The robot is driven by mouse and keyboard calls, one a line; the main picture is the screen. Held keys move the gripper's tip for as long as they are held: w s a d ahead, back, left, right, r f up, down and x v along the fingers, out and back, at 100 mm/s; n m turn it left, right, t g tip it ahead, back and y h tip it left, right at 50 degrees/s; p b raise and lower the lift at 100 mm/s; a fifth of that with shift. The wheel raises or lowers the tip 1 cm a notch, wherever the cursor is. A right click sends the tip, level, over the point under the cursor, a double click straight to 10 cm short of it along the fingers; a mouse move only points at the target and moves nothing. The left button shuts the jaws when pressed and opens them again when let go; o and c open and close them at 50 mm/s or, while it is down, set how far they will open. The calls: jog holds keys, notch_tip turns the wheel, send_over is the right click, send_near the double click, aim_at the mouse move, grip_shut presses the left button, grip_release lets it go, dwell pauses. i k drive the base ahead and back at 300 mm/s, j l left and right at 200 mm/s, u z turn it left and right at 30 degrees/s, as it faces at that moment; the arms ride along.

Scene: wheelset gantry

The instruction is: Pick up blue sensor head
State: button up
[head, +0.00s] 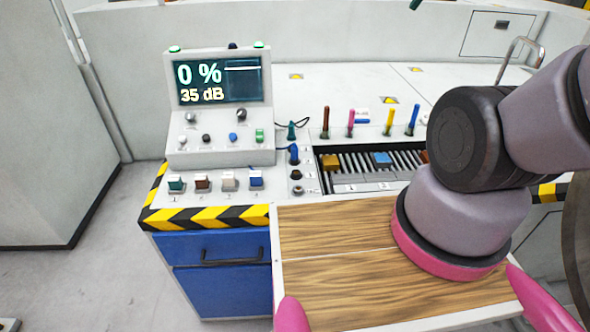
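Several blue things could be the blue sensor head, and I cannot tell which by name. A blue block (382,159) lies on the dark slatted rack (345,161), between a yellow block (331,162) and a partly covered orange one. My arm comes in from the right.
The console screen (220,80) reads 0 % and 35 dB. A blue drawer cabinet (220,248) stands under the striped edge. My arm covers the rack's right end. Floor shows at left.

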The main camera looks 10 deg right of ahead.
aim_at(256, 176)
jog(key=j+z, duration=0.1)
jog(key=j, duration=0.4)
jog(key=k+j+z, duration=0.1)
jog(key=j, duration=0.8)
jog(key=k+j+z, duration=0.15)
jog(key=j, duration=0.35)
jog(key=k+j+z, duration=0.1)
jog(key=j, duration=0.35)
jog(key=k+j+z, duration=0.1)
jog(key=j, duration=0.35)
jog(key=k+j+z, duration=0.1)
jog(key=j, duration=0.35)
jog(key=k+j+z, duration=0.1)
jog(key=j, duration=0.35)
jog(key=k, duration=0.05)
